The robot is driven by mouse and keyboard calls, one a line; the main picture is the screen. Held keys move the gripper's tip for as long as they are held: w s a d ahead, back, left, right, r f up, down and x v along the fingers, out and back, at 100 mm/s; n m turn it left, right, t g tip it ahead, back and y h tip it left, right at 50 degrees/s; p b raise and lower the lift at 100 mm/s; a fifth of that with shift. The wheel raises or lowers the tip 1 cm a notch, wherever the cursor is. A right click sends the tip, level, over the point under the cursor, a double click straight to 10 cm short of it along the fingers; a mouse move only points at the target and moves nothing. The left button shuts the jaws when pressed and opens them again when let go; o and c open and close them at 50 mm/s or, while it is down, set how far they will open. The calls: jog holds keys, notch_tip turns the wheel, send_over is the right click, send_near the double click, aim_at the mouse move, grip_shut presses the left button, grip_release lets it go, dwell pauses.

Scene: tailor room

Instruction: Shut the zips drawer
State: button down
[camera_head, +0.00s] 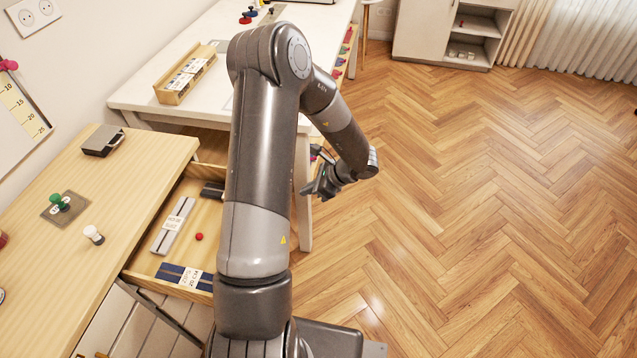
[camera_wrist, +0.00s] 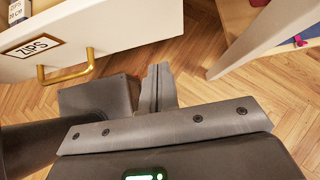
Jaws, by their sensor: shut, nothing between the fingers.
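The zips drawer (camera_head: 211,216) is pulled open from the wooden cabinet on the left in the head view. Packets of zips and a small red ball (camera_head: 199,237) lie in it; my arm hides part of its front. In the wrist view its white front (camera_wrist: 125,25) shows at the upper left, with a ZIPS label (camera_wrist: 33,47) and a brass handle (camera_wrist: 66,76). My gripper (camera_head: 318,186) is out over the floor, to the right of the drawer. In the wrist view its fingers (camera_wrist: 158,82) are shut together, empty and apart from the handle.
The cabinet top (camera_head: 75,245) holds a green-knobbed stamp, a white-topped piece and a dark box. A white table (camera_head: 140,95) stands behind the drawer, with a leg (camera_head: 303,205) close to my gripper. The parquet floor (camera_head: 480,190) to the right is clear.

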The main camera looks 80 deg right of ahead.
jog(key=w, duration=0.2)
jog(key=w+f, duration=0.1)
jog(key=w, duration=0.2)
jog(key=shift+w+f, duration=0.2)
jog(key=shift+w, duration=0.05)
jog(key=shift+w, duration=0.15)
